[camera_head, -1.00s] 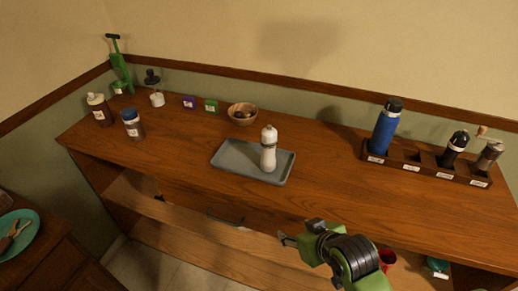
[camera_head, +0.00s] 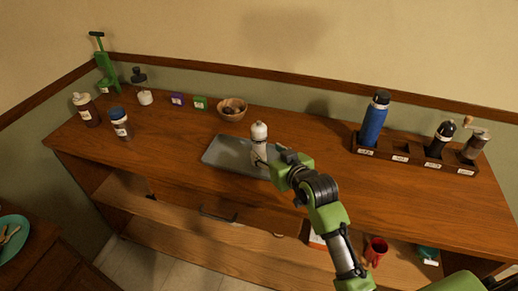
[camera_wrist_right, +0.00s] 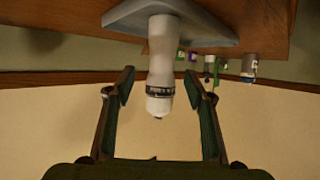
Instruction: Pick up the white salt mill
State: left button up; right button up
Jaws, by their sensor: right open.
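The white salt mill (camera_head: 259,135) stands upright on the grey tray (camera_head: 222,152) on the wooden counter. Its lower right side is partly hidden by my right gripper in the head view. My right gripper (camera_head: 265,163) is close to the mill, at the tray's front right. In the right wrist view the mill (camera_wrist_right: 161,65) shows upside down, with a dark band near its white top. The open fingers of my right gripper (camera_wrist_right: 161,90) stand to either side of the mill's top part in that picture, with gaps on both sides. My left gripper is not in view.
A wooden bowl (camera_head: 232,109) stands behind the tray. Jars and small boxes stand at back left. The counter between tray and rack is clear.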

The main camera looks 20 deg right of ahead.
aim_at(262, 149)
jog(key=shift+p+x, duration=0.6)
jog(key=shift+x, duration=2.9)
jog(key=shift+a, duration=0.15)
jog(key=shift+s, duration=0.1)
grip_shut()
